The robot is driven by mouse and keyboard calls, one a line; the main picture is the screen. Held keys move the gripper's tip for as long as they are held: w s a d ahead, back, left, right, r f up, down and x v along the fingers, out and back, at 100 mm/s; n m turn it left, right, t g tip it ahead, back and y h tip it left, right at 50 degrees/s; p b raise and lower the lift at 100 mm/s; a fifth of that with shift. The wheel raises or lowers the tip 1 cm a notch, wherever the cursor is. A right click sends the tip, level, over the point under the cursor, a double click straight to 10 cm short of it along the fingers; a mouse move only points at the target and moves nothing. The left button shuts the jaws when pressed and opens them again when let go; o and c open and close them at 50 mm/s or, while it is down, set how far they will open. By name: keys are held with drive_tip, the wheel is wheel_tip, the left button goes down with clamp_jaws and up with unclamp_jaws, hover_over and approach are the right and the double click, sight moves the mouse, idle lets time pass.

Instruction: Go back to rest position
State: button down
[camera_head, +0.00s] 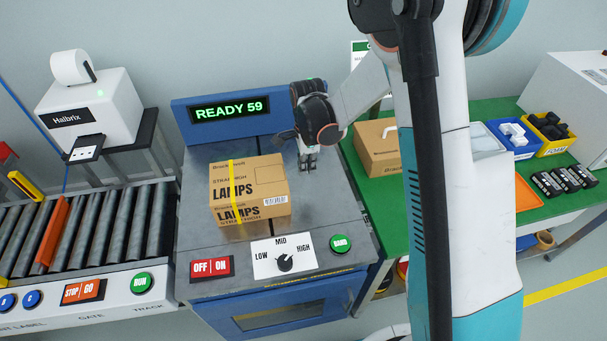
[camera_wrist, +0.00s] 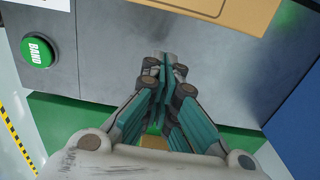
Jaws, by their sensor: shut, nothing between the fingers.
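My gripper (camera_head: 308,165) is above the right part of the metal top of the strapping machine (camera_head: 330,200), just right of the cardboard box. Its fingers (camera_wrist: 165,68) are shut and empty in the wrist view. The cardboard box (camera_head: 265,183) marked "LAMPS" sits on the machine top with a yellow strap around it. Part of the box (camera_wrist: 215,12) shows at the top of the wrist view, apart from the fingers. The machine's display (camera_head: 229,109) reads "READY 59".
Left is a roller conveyor (camera_head: 110,225) with a label printer (camera_head: 90,108) behind. Right is a green table (camera_head: 485,195) with another box (camera_head: 378,150), blue (camera_head: 513,138) and yellow (camera_head: 549,131) bins, and black packs (camera_head: 565,180). The green BAND button (camera_head: 340,243) and dial (camera_head: 284,263) are on the machine's front.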

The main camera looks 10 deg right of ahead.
drive_tip(key=s+d+r+n+t, duration=0.2)
drive_tip(key=s+r+n, duration=0.2)
drive_tip(key=r, duration=0.6)
drive_tip(key=s+d+r+n+t, duration=0.1)
drive_tip(key=s+r+n, duration=0.35)
drive_tip(key=r, duration=0.55)
drive_tip(key=s+d+r+n+t, duration=0.1)
drive_tip(key=s+n, duration=0.3)
drive_tip(key=s, duration=0.4)
drive_tip(key=s+d+r+n+t, duration=0.2)
drive_tip(key=s+r+n+t, duration=0.1)
drive_tip(key=s+n, duration=0.2)
drive_tip(key=s+p, duration=0.1)
drive_tip(key=s, duration=0.1)
drive_tip(key=shift+s+r, duration=0.35)
